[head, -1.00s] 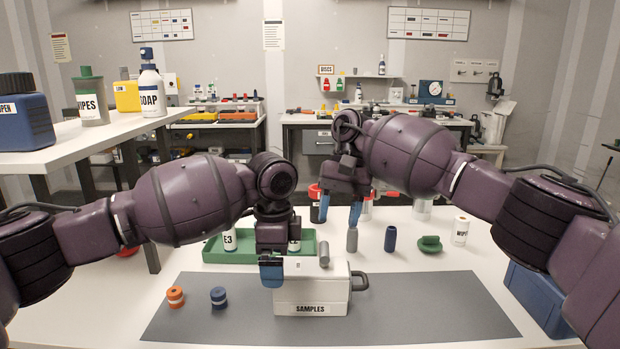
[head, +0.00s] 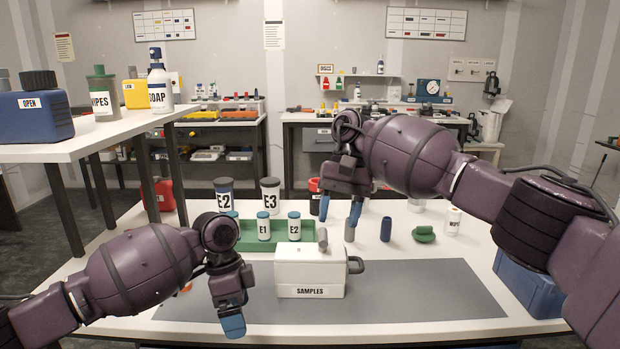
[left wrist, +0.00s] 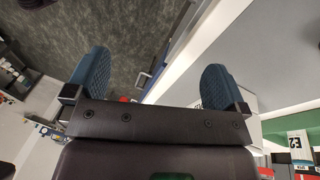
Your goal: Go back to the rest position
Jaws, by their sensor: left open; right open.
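My left gripper (head: 232,325) hangs at the front left of the bench, over the front part of the grey mat, with its fingers pointing down. In the left wrist view its two blue fingers (left wrist: 152,85) are apart with nothing between them. My right gripper (head: 340,208) is behind and to the right of the white SAMPLES box (head: 310,278), its blue fingertips pointing down. It is open and I see nothing held in it.
A green tray (head: 247,246) with E1 and E2 vials stands behind the box, with larger E2 and E3 containers behind. A blue bin (head: 528,284) is at the right edge. The mat's right part (head: 430,290) is clear.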

